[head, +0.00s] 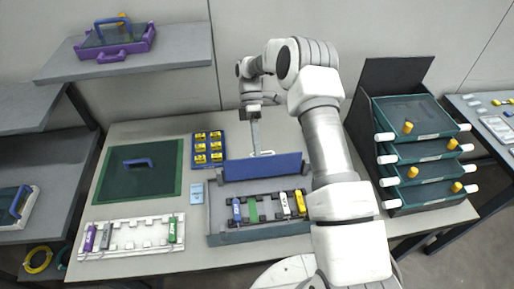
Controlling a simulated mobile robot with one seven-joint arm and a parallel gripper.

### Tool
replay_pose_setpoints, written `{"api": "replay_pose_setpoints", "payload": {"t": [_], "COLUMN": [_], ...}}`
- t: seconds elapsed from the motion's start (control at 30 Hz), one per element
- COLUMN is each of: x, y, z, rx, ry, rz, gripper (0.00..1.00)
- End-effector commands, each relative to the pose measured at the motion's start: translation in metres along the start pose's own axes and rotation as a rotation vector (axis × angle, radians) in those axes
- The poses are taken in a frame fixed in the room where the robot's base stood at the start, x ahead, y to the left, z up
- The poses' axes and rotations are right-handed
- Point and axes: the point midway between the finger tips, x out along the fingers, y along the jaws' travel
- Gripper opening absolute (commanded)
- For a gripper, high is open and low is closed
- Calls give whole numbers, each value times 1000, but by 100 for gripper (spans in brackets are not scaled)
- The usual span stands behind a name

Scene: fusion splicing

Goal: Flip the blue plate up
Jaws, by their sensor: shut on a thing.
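The blue plate (262,168) stands raised along the back edge of a grey tray (218,212), its broad face toward me. My gripper (261,152) reaches down from my arm to the plate's top edge. Its jaws are shut at that edge, with their tips partly hidden behind the plate. In front of the plate, the tray holds a dark rack with several coloured pieces: a blue one (237,209), a green one (253,209) and a yellow one (301,202). My arm covers the tray's right end.
A white rack (125,240) with purple, grey and green pieces lies at front left. Stacked green drawers (424,150) stand at right.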

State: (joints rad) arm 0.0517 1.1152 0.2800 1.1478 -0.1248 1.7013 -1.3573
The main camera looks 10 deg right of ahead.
Motion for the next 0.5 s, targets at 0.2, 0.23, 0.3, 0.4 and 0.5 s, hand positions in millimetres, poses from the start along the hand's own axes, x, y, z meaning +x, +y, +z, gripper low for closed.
{"api": "replay_pose_setpoints", "payload": {"t": [0.2,0.23,0.3,0.4,0.5], "x": [3,3,2,2,2], "y": [12,12,12,12,12], "z": [3,3,3,3,3], "rx": [6,7,7,7,8], "ry": [-2,-2,-2,-2,-1], "rz": [28,28,29,29,30], "gripper": [0,0,0,0,42]}}
